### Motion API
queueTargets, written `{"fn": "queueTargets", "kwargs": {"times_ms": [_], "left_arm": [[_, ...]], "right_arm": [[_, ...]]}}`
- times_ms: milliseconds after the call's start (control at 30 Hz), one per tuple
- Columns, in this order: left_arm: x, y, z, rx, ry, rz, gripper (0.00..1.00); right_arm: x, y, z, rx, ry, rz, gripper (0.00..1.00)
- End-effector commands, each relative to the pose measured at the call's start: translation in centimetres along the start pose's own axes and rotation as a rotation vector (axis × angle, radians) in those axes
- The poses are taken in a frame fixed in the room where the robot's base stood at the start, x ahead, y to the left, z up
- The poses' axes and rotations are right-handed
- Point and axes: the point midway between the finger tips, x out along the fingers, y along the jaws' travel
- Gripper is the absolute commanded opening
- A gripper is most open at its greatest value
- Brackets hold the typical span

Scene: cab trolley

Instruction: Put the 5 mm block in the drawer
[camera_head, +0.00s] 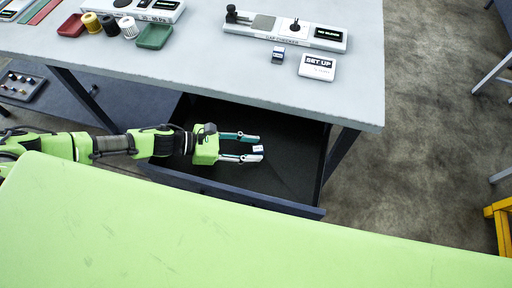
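The drawer (316,212) under the table is pulled open, with a dark, mostly bare inside. My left gripper (259,148) reaches in from the left over the drawer, its two fingers apart. A small block (258,149) with a white label shows at the fingertips, close to the lower finger, with a gap to the upper one. I cannot tell whether it rests on the drawer floor, and its label is too small to read. Another small blue block (278,53) with a white label stands on the table. My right gripper is not in view.
On the table (210,62) are a gap checking fixture (325,36), a "SET UP" sign (317,67), a red tray (71,26), a green tray (154,36) and several spools. A light green surface (200,230) fills the foreground. A yellow frame (500,220) stands at right.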

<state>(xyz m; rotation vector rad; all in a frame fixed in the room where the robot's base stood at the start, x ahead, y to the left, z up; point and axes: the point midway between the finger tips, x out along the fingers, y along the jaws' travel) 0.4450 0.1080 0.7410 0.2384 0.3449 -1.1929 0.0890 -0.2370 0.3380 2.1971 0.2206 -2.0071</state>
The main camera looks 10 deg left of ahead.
Motion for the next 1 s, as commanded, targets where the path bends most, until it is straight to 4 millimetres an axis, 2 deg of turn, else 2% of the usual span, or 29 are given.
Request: {"fn": "queueTargets", "kwargs": {"times_ms": [300, 500, 633, 1000], "left_arm": [[-6.8, 0.0, -0.4, 0.0, 0.004, 0.001, 0.35], [-9.5, -0.1, -0.2, 0.0, 0.001, -0.001, 0.35], [-10.2, -0.1, -0.1, 0.0, 0.001, -0.002, 0.35], [-10.3, -0.1, 0.0, 0.001, 0.0, -0.002, 0.35]], "right_arm": [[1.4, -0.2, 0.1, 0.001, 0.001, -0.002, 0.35], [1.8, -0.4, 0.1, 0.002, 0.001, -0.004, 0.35], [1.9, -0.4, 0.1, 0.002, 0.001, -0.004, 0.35], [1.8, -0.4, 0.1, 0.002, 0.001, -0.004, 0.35]]}}
